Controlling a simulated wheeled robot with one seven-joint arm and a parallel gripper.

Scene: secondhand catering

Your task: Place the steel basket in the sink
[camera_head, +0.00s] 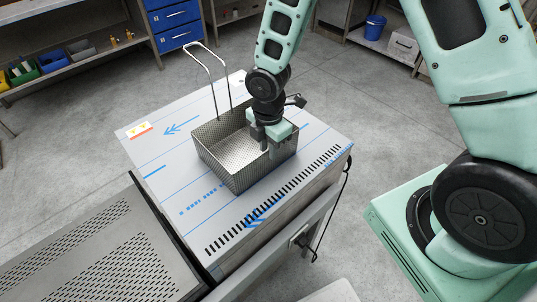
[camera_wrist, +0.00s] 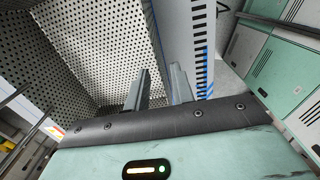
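The steel basket (camera_head: 215,162) is a perforated box with a long wire handle standing up at its back left. It rests on a steel-topped unit with blue markings. My gripper (camera_head: 268,148) is over the basket's right part, pointing down at its near right wall. In the wrist view, the two fingers of my gripper (camera_wrist: 159,78) are apart, with the rim of the basket (camera_wrist: 90,40) running towards the gap between them. I cannot tell whether either finger touches the wall. I cannot make out a sink in either view.
The steel-topped unit (camera_head: 180,115) has free room left of the basket. A perforated steel surface (camera_head: 95,260) adjoins it at lower left. A black cable (camera_head: 345,185) hangs at its right side. Blue drawers (camera_head: 172,18), bins and a blue bucket (camera_head: 375,27) are further back.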

